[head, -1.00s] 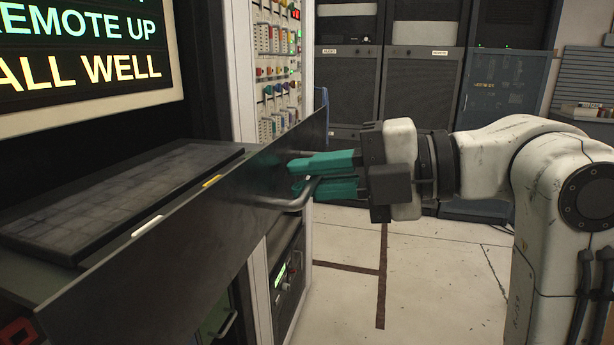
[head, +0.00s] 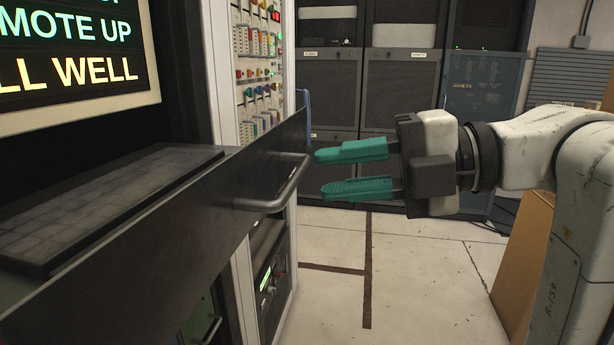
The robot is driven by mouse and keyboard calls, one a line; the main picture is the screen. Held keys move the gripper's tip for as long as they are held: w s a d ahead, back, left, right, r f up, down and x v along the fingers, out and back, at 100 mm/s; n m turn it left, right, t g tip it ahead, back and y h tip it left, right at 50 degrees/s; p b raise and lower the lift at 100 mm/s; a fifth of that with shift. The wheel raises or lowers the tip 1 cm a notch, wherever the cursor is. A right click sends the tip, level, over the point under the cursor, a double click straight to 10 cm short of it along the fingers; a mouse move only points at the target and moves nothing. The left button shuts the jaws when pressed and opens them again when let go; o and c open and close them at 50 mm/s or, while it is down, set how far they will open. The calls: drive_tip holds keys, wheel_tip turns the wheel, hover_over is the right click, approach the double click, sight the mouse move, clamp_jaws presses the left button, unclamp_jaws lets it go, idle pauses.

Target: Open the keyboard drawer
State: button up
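The keyboard drawer's dark front panel (head: 160,240) stands out from the rack at the left. The drawer is pulled out, and a dark keyboard (head: 110,200) lies in it behind the panel. A grey bar handle (head: 278,193) is on the outer face of the panel. My gripper (head: 336,171) has two green fingers, spread apart with nothing between them. The fingertips point left and sit just right of the handle, apart from it.
A lit text screen (head: 75,55) is above the drawer. A panel of coloured connectors (head: 257,70) stands behind the drawer's far end. Grey cabinets (head: 400,95) line the back. A brown board (head: 525,260) stands at the lower right. The floor (head: 420,265) between is clear.

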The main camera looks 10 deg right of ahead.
drive_tip(key=shift+v, duration=2.65)
drive_tip(key=w+d+f+m+t+h+p, duration=0.1)
drive_tip(key=w+f+m+t+h+p, duration=0.1)
drive_tip(key=f+m, duration=0.5)
drive_tip(key=w+d+f+m+t+h+p, duration=0.1)
drive_tip(key=w+d+f+m, duration=0.15)
drive_tip(key=f+m, duration=0.45)
drive_tip(key=s+d+f+m+h+p, duration=0.1)
drive_tip(key=s+f+m+h, duration=0.15)
drive_tip(key=f, duration=0.55)
drive_tip(key=s+f+m+h+p, duration=0.15)
drive_tip(key=f+m, duration=0.25)
drive_tip(key=f, duration=0.4)
drive_tip(key=s+d+f+m+g+h+p, duration=0.1)
drive_tip(key=s+d+f+m+g+h, duration=0.1)
drive_tip(key=s, duration=0.6)
drive_tip(key=s+d+f+m+g+h+p, duration=0.1)
drive_tip(key=s+d+f+m+g+h, duration=0.1)
drive_tip(key=s+f+m, duration=0.4)
drive_tip(key=s+d+f+m+g+h+p, duration=0.1)
drive_tip(key=s+d+f+m+h, duration=0.3)
drive_tip(key=s, duration=0.8)
wheel_tip(320, 180, down, 5)
drive_tip(key=shift+d+r+g, duration=0.25)
drive_tip(key=shift+d+g, duration=0.65)
drive_tip(key=shift+d, duration=0.05)
